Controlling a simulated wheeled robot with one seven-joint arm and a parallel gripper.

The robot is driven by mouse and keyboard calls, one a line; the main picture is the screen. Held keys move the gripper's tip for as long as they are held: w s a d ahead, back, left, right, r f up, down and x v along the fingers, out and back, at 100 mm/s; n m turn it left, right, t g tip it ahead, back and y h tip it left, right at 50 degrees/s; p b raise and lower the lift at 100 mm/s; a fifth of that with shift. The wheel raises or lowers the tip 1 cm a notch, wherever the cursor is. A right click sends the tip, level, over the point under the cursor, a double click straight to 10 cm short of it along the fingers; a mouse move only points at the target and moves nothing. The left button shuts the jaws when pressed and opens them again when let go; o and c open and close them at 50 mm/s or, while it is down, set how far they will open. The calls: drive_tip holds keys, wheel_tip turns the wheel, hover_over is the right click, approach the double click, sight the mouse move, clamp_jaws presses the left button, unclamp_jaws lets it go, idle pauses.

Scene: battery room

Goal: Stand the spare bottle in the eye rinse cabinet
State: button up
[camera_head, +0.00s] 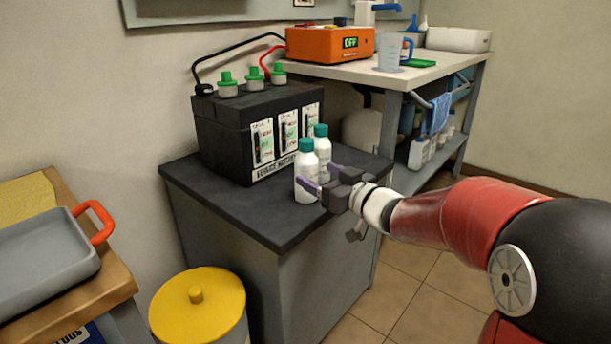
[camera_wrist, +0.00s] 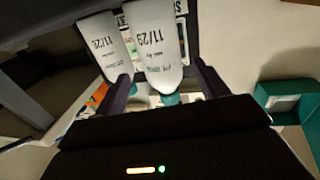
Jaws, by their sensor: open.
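Two white bottles with teal caps stand upright on the dark cabinet top: a near bottle (camera_head: 306,165) and a far bottle (camera_head: 323,148). In the wrist view both appear upside down, one bottle (camera_wrist: 155,45) large in the middle and the other bottle (camera_wrist: 98,42) to its left. I cannot tell which is the spare. My gripper (camera_head: 319,177) is open at the bottles, with its fingers seemingly either side of the near one. A teal open box (camera_wrist: 285,97), possibly the eye rinse cabinet, shows at right in the wrist view.
A black battery box (camera_head: 225,140) stands right behind the bottles on the dark cabinet top (camera_head: 262,215). A yellow-lidded bin (camera_head: 190,315) and a grey tray (camera_head: 45,255) are at left. A bench (camera_head: 350,72) with an orange charger (camera_head: 328,44) is behind.

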sight(314, 173)
drive_tip(key=x, duration=0.5)
drive_tip(key=shift+s+a, duration=0.1)
drive_tip(key=shift+s, duration=0.05)
drive_tip(key=c, duration=1.3)
